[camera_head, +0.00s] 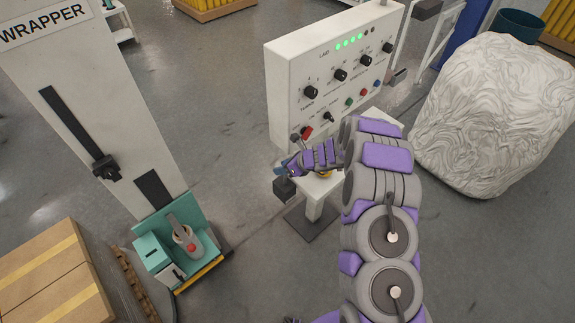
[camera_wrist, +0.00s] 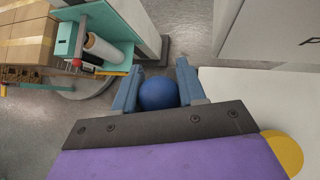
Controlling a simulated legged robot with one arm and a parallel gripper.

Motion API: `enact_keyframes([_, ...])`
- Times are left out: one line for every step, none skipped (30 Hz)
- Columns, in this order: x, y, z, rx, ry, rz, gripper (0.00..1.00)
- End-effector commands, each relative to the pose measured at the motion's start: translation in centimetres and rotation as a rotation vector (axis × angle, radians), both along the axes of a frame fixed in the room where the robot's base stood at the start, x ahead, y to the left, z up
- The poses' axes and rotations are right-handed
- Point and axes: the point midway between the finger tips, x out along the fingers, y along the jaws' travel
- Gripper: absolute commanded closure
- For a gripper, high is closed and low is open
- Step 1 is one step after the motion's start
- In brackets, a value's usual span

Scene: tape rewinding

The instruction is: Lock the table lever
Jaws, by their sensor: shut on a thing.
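My gripper (camera_head: 286,169) is at the left edge of the small white table (camera_head: 316,203), in front of the control panel. In the wrist view its two blue-grey fingers (camera_wrist: 158,76) are on either side of a blue ball knob (camera_wrist: 158,95), and the gripper is shut on it. The knob looks like the end of the table lever. The lever's shaft is hidden by my gripper and arm. The white table top also shows at the right of the wrist view (camera_wrist: 262,100).
A white control panel (camera_head: 292,70) with knobs and green lights stands behind the table. A yellow disc (camera_wrist: 284,152) is at the table. A dark block (camera_head: 284,190) is at its left side. The wrapper column (camera_head: 90,100) stands left, and a large wrapped load (camera_head: 495,120) stands right.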

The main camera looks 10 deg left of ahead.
Motion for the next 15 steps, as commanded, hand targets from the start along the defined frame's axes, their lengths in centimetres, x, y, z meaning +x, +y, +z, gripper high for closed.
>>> enact_keyframes([0.29,0.08,0.06,-0.002,-0.003,-0.005,1.00])
enact_keyframes([0.37,0.17,0.05,-0.002,-0.003,-0.005,1.00])
enact_keyframes([0.46,0.30,0.02,-0.002,-0.003,-0.006,1.00])
enact_keyframes([0.51,0.40,-0.01,-0.002,-0.003,-0.006,1.00])
enact_keyframes([0.55,0.50,-0.05,-0.002,-0.002,-0.006,1.00])
enact_keyframes([0.58,0.61,-0.08,-0.003,-0.002,-0.006,1.00])
enact_keyframes([0.61,0.68,-0.12,-0.003,-0.001,-0.006,1.00])
enact_keyframes([0.62,0.72,-0.15,-0.002,0.000,-0.005,1.00])
enact_keyframes([0.64,0.75,-0.17,-0.002,0.000,-0.006,1.00])
enact_keyframes([0.65,0.76,-0.19,-0.002,0.001,-0.005,1.00])
enact_keyframes([0.65,0.76,-0.21,-0.002,0.001,-0.005,1.00])
enact_keyframes([0.67,0.77,-0.23,-0.002,0.001,-0.005,1.00])
enact_keyframes([0.66,0.77,-0.25,-0.001,0.002,-0.006,1.00])
enact_keyframes([0.66,0.78,-0.25,-0.001,0.002,-0.006,1.00])
enact_keyframes([0.67,0.78,-0.28,-0.002,0.002,-0.006,1.00])
